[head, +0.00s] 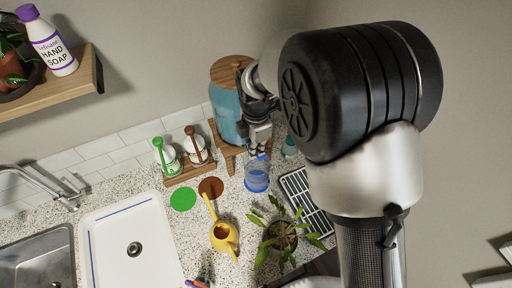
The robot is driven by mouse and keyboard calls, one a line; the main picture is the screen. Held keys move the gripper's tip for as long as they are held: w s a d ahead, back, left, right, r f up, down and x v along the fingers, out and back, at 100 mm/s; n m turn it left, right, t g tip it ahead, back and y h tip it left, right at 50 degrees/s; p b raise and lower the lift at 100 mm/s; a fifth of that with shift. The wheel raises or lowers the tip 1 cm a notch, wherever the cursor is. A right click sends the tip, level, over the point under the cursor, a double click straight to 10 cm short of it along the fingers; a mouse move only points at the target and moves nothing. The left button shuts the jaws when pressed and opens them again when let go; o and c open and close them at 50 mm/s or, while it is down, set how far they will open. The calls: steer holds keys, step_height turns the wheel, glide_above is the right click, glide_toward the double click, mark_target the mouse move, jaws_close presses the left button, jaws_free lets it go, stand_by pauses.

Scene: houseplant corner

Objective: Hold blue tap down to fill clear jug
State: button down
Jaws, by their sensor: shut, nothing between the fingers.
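A blue dispenser with a wooden lid (226,92) stands on a wooden stand (229,158) at the back of the counter. The clear jug (257,178) stands below and in front of the dispenser and looks bluish. My gripper (258,152) is shut and points down just above the jug, at the dispenser's front. The blue tap is hidden or too small to make out behind my gripper. I cannot tell whether my fingers touch it. The liquid level in the jug is not clear.
A yellow watering can (223,237) and a potted plant (281,236) stand in front of the jug. A dark rack (306,200) lies to its right. Two canisters in a wooden holder (190,173) stand left. A white sink tray (130,245) and a tap (50,185) are further left.

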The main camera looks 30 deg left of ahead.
steer(key=f+y+b, duration=0.1)
steer(key=b, duration=0.2)
steer(key=shift+s+d+f+t, duration=0.15)
steer(key=shift+t, duration=0.25)
steer(key=b, duration=0.2)
steer(key=shift+s+d+f+t+y+b, duration=0.1)
steer(key=shift+d+f+t+y+b, duration=0.05)
steer(key=shift+f+t+y+b, duration=0.2)
steer(key=shift+s+d+f+b, duration=0.1)
steer(key=shift+f+b, duration=0.25)
steer(key=shift+b, duration=0.4)
steer(key=shift+r, duration=0.25)
stand_by(5.8)
